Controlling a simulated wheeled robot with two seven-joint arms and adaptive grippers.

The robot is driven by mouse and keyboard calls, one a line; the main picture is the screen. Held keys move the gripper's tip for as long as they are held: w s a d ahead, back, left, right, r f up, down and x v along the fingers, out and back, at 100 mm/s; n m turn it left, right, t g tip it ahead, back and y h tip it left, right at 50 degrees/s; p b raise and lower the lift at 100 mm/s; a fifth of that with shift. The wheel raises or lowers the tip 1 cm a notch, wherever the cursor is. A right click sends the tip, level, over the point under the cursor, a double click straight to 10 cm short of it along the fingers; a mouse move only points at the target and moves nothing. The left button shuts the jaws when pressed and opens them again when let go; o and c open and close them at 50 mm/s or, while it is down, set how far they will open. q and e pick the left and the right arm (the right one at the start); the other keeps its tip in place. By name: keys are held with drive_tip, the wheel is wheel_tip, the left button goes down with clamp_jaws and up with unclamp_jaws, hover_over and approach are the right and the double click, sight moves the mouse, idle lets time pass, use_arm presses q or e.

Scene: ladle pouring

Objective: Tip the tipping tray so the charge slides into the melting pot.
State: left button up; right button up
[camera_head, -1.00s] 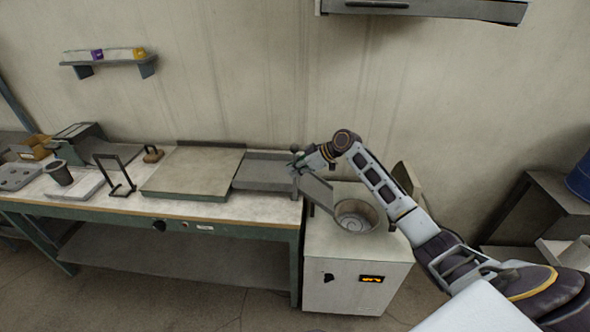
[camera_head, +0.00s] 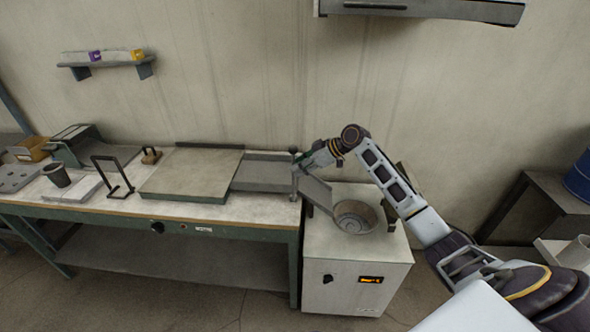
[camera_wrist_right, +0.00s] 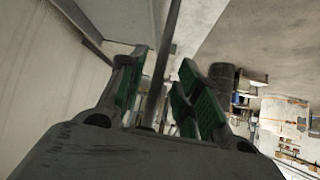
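The tipping tray (camera_head: 265,172) is a grey metal tray lying about level at the right end of the workbench. An upright rod with a dark knob (camera_head: 293,150) stands at its right edge. A grey chute (camera_head: 315,193) slopes down to the melting pot (camera_head: 357,216), a round opening in a white furnace cabinet. No separate charge can be made out on the tray; what lies in the pot is unclear. My right gripper (camera_head: 308,163) is just right of the rod. In the wrist view, its green-padded fingers (camera_wrist_right: 160,90) are apart, with a thin rod (camera_wrist_right: 166,50) between them in the picture. My left gripper is out of view.
The furnace (camera_head: 350,265) stands right of the workbench (camera_head: 110,208). A flat plate (camera_head: 193,172), a black stand (camera_head: 115,180) and a dark cup (camera_head: 57,175) are on the bench. A dark side table (camera_head: 540,205) with a blue drum (camera_head: 580,178) is at the right.

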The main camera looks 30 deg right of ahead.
drive_tip(key=v, duration=0.8)
idle(0.4)
